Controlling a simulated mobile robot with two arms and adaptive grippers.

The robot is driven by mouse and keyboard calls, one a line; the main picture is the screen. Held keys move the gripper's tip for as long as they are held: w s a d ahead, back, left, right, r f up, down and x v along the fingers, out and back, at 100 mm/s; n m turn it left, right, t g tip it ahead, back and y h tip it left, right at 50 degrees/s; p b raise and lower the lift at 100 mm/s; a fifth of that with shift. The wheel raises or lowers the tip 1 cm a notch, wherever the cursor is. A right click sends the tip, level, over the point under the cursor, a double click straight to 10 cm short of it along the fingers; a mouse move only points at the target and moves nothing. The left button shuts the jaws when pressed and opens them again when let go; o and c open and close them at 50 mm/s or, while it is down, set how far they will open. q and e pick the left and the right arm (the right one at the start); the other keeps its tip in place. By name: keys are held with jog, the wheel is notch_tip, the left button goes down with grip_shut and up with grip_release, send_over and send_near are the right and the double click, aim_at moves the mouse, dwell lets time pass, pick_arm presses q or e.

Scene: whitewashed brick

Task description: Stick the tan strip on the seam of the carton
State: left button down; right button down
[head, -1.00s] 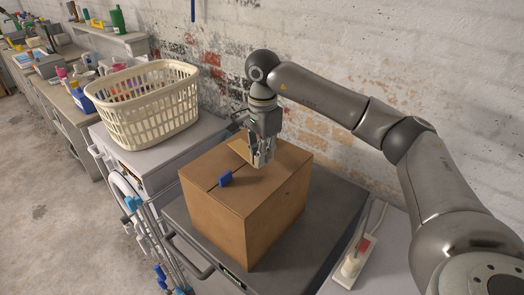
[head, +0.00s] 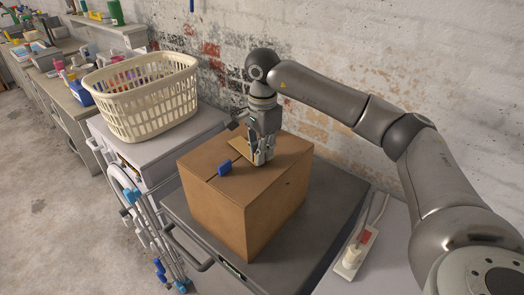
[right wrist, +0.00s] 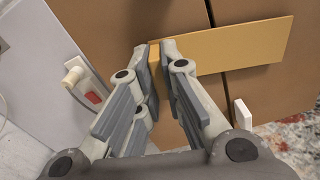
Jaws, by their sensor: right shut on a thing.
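The brown cardboard carton (head: 225,205) stands upright on a dark grey surface, with its seam running across the top. In the right wrist view the fingertips (right wrist: 160,50) pinch the left end of the strip (right wrist: 235,48), which crosses the dark seam line of the carton (right wrist: 130,18). I cannot tell whether the strip touches the cardboard. My left gripper is not in view.
A blue block (head: 224,169) is at the seam on the carton top. A cream laundry basket (head: 150,106) stands on the left. A white power strip (head: 353,255) lies to the right. The brick wall (head: 330,140) is close behind.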

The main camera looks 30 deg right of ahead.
jog(key=c, duration=1.5)
grip_release()
notch_tip(320, 180, up, 12)
